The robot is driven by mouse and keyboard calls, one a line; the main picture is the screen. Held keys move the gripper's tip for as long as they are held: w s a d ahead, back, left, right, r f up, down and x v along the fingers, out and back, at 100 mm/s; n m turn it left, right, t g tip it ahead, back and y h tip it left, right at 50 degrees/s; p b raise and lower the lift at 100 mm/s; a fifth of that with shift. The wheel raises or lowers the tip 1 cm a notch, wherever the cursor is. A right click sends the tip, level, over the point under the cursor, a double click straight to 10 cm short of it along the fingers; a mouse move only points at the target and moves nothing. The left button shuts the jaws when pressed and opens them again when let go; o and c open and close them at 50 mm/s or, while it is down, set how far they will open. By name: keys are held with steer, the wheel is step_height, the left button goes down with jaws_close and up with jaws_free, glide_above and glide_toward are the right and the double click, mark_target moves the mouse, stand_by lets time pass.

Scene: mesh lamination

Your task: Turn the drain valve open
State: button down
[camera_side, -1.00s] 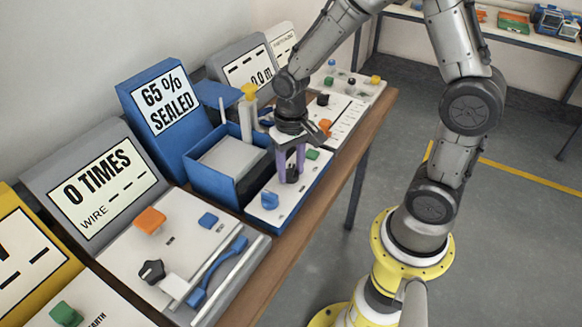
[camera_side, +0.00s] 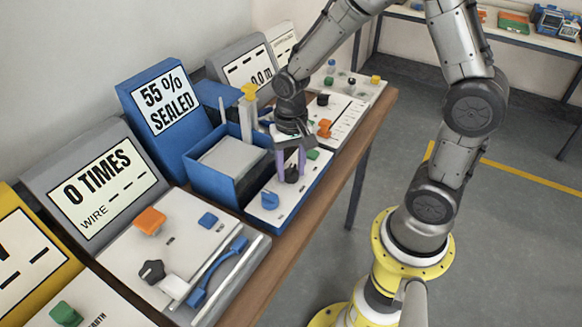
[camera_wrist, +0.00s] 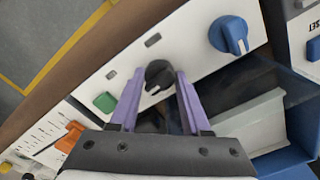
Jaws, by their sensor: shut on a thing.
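My gripper (camera_side: 291,172) points down at the white front panel (camera_side: 290,201) of the blue sealing station. Its purple fingers are shut on a black knob (camera_wrist: 159,77), one finger on each side. The knob has a white pointer mark and is partly hidden by the fingers in the side view. A blue knob (camera_side: 270,199) with a white mark sits on the same panel, apart from the fingers; it also shows in the wrist view (camera_wrist: 230,36). No readable label shows which knob is the drain valve. The station's display (camera_side: 167,101) reads 55 % SEALED.
A green button (camera_wrist: 105,102) is close beside the fingers. The open blue tank (camera_side: 228,165) stands behind the panel, with a yellow-topped post (camera_side: 249,92) at its back. Neighbouring panels with an orange block (camera_side: 149,221) and a blue cable (camera_side: 219,272) flank the station.

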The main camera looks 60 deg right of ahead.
mark_target(291, 168)
steer(key=shift+c, duration=1.9)
jaws_free()
steer(key=shift+r, duration=0.1)
step_height(291, 168, up, 14)
